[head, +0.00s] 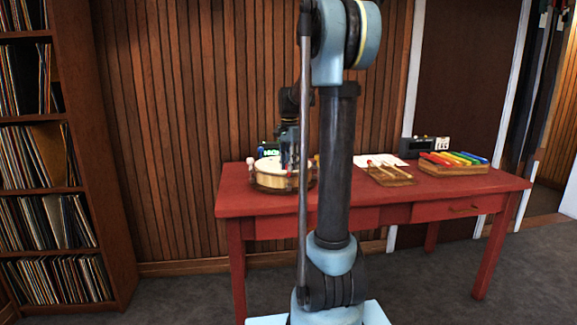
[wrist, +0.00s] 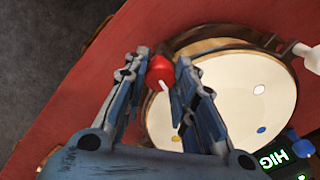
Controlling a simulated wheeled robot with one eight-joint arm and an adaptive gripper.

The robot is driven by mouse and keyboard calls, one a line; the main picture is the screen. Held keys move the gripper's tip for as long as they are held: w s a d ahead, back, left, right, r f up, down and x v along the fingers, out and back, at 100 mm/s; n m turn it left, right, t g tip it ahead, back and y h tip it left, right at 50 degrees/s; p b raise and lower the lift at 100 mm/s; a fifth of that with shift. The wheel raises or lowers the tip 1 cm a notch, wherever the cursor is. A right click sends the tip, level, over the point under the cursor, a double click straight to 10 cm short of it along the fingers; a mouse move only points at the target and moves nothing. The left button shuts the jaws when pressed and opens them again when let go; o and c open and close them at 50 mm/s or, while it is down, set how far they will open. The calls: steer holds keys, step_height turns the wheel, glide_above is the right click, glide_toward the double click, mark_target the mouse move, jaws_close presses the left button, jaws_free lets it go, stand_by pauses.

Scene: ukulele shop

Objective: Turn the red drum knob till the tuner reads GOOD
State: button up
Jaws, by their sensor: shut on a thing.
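The drum has a cream head and a wooden rim (head: 272,183) and sits at the left end of the red table; it also shows in the wrist view (wrist: 262,85). The red knob (wrist: 160,69), with a white mark, is at the drum's edge between the fingertips. My gripper (wrist: 161,62) is shut on this knob. The tuner (wrist: 284,161) is cut off at the lower right of the wrist view, and its lit green letters show "HIG". In the head view the tuner (head: 268,150) is behind the drum, partly hidden and too small to read.
The red table (head: 340,195) also holds a tray with mallets (head: 388,173), a coloured xylophone (head: 453,161) and a dark device (head: 424,147). A white knob (wrist: 312,58) is at the drum's other side. A record shelf (head: 65,150) stands at the left. My arm hides the table's middle.

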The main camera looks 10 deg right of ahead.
steer(key=shift+w, duration=0.1)
steer(key=n, duration=0.4)
steer(key=shift+n, duration=1.9)
steer(key=shift+w, duration=0.1)
steer(key=o, duration=1.1)
step_height(320, 180, up, 12)
steer(key=shift+f, duration=0.1)
